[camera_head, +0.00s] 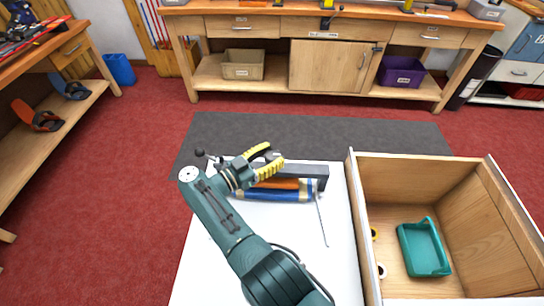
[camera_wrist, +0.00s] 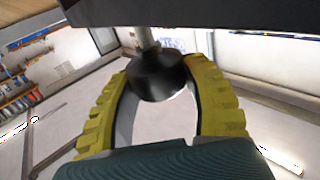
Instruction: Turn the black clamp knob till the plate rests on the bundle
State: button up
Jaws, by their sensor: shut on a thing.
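The black clamp knob (camera_wrist: 158,78) sits between the yellow fingers of my gripper (camera_wrist: 160,95) in the wrist view. My gripper is shut on it. A short metal shaft (camera_wrist: 145,36) joins the knob to a dark bar (camera_wrist: 190,13). In the head view my gripper (camera_head: 264,159) is at the left end of the dark clamp arm (camera_head: 308,172), and the knob is not clear there. The bundle (camera_head: 275,194), with orange and blue parts, lies under the clamp arm, partly hidden by my gripper. I cannot make out the plate or whether it touches the bundle.
A thin metal rod (camera_head: 322,220) lies on the white bench top (camera_head: 335,240). A small black ball on a stem (camera_head: 200,153) shows left of my gripper. At right, a wooden box (camera_head: 372,200) holds a teal tray (camera_head: 425,248). The bench front is partly covered by my arm.

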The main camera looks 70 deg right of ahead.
aim_at(266, 158)
jog(key=shift+d+r, duration=0.1)
jog(key=shift+r, duration=0.25)
jog(key=o, duration=1.2)
jog(key=shift+f, duration=0.25)
jog(key=v, duration=0.7)
jog(key=shift+a, duration=0.3)
jog(key=shift+w+d, duration=0.1)
